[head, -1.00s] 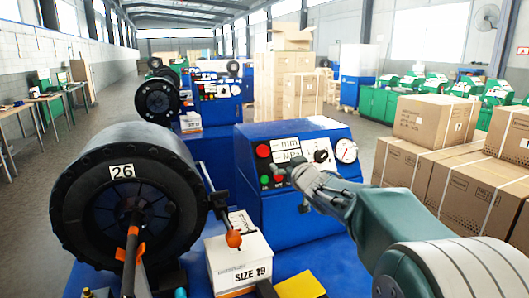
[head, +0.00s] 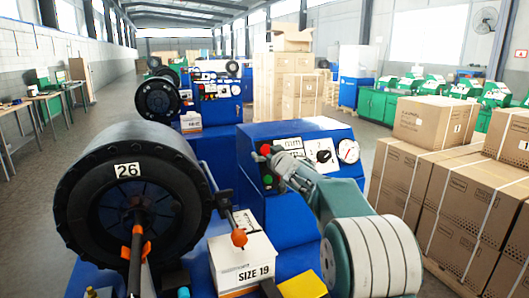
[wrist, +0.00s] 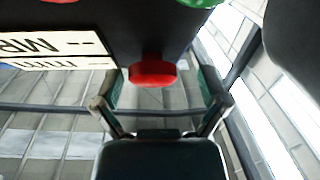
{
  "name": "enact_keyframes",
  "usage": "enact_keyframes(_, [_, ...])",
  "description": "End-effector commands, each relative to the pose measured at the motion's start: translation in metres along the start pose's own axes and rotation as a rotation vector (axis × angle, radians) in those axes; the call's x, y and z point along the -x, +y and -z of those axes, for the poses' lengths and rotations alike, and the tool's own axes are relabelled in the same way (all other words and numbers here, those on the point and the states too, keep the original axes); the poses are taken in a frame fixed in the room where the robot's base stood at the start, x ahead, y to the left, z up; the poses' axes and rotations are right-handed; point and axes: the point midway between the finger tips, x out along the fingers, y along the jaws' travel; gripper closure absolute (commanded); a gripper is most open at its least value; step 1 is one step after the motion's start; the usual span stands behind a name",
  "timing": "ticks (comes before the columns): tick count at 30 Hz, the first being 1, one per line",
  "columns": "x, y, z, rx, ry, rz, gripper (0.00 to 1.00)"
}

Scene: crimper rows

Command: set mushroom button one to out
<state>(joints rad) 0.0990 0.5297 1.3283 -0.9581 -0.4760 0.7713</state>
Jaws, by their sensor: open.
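My gripper (wrist: 160,86) is open, one finger on each side, and I see gaps between the fingers and the button. In the head view my gripper (head: 279,160) is at the panel, hiding part of it. Whether the button is in or out, I cannot tell.
A green button (head: 267,180) sits below the mushroom button. Display plates (wrist: 55,50), a black dial (head: 324,156) and a gauge (head: 348,151) share the panel. A SIZE 19 box (head: 243,265) and an orange-knobbed lever (head: 239,238) stand at the front. Cartons (head: 460,195) are at right.

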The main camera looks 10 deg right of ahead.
Motion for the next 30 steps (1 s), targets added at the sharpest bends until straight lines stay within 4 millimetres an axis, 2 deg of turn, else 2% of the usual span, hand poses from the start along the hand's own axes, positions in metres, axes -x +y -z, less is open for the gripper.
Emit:
enact_keyframes(11, [-0.008, 0.000, 0.000, 0.000, -0.001, -0.001, 0.07])
enact_keyframes(12, [-0.008, 0.000, 0.000, 0.000, -0.001, -0.001, 0.11])
enact_keyframes(14, [-0.008, 0.000, 0.000, 0.000, -0.001, -0.001, 0.38])
enact_keyframes(15, [-0.008, 0.000, 0.000, 0.000, 0.000, -0.001, 0.56])
enact_keyframes(17, [-0.008, 0.000, 0.000, 0.000, -0.001, -0.001, 0.82])
enact_keyframes(18, [-0.008, 0.000, 0.000, 0.000, -0.001, -0.001, 1.00])
enact_keyframes(23, [-0.009, -0.001, 0.000, 0.000, 0.000, 0.000, 1.00])
enact_keyframes(30, [0.002, -0.001, 0.007, 0.000, 0.000, 0.000, 1.00])
